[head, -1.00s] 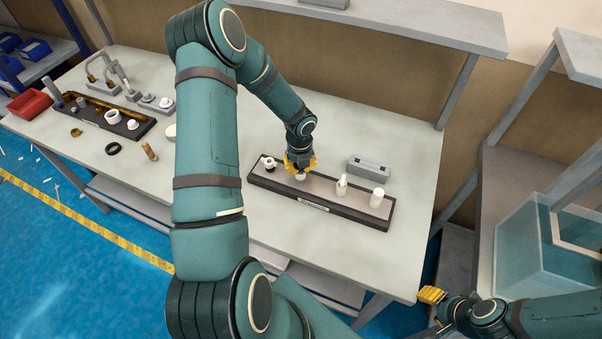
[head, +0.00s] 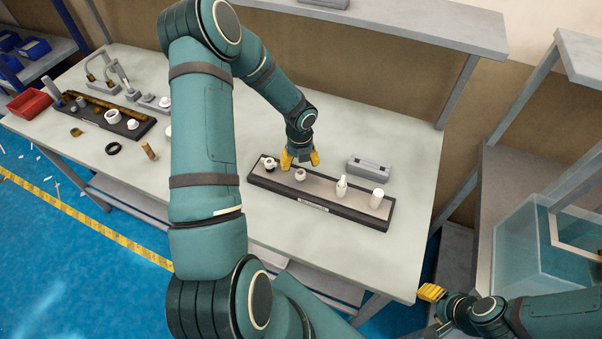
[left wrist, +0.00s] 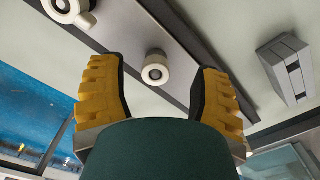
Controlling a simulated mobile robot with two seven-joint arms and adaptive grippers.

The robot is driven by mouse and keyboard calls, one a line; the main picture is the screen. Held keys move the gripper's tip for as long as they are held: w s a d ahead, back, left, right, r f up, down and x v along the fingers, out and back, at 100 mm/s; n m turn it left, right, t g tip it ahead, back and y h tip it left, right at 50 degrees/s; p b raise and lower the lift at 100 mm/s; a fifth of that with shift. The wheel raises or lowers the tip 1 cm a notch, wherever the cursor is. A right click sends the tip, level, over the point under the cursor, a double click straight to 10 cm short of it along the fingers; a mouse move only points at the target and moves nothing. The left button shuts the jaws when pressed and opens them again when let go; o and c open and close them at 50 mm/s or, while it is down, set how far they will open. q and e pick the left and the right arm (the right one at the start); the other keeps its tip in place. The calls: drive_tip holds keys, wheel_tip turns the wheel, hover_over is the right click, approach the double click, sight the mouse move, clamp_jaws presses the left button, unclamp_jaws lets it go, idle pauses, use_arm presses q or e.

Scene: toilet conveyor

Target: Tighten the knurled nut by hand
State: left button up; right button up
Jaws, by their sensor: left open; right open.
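A small white round part (head: 300,175) with a dark central hole stands on a long dark-edged tray (head: 345,212). It also shows in the left wrist view (left wrist: 155,68), beyond and between the fingertips. My left gripper (head: 301,157) is open and empty, just behind and above this part, apart from it. The yellow fingers are spread wide in the left wrist view (left wrist: 160,85). I cannot tell which piece is the knurled nut; knurling is too small to see. My right gripper (head: 432,292) is open and off the table's right front corner, away from the tray.
The tray also holds a white part with a dark ring (head: 269,163), a white bottle-shaped part (head: 342,187) and a white cylinder (head: 377,198). A grey block (head: 369,166) stands behind it. Another tray (head: 133,130) with parts and a red bin (head: 30,103) are at left.

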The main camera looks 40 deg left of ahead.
use_arm(q)
drive_tip(key=c, duration=0.6)
drive_tip(key=shift+s+a+n+b, duration=0.1)
drive_tip(key=shift+n+b, duration=0.45)
drive_tip(key=shift+n, duration=0.55)
drive_tip(key=shift+s+a+n+b, duration=0.15)
drive_tip(key=shift+n+b, duration=0.25)
drive_tip(key=shift+n, duration=0.8)
drive_tip(key=n+b, duration=0.1)
drive_tip(key=n, duration=0.1)
drive_tip(key=shift+s+n, duration=0.2)
drive_tip(key=shift+n, duration=0.2)
drive_tip(key=shift+s+n+b, duration=0.1)
drive_tip(key=shift+n+b, duration=0.4)
drive_tip(key=shift+n, duration=0.5)
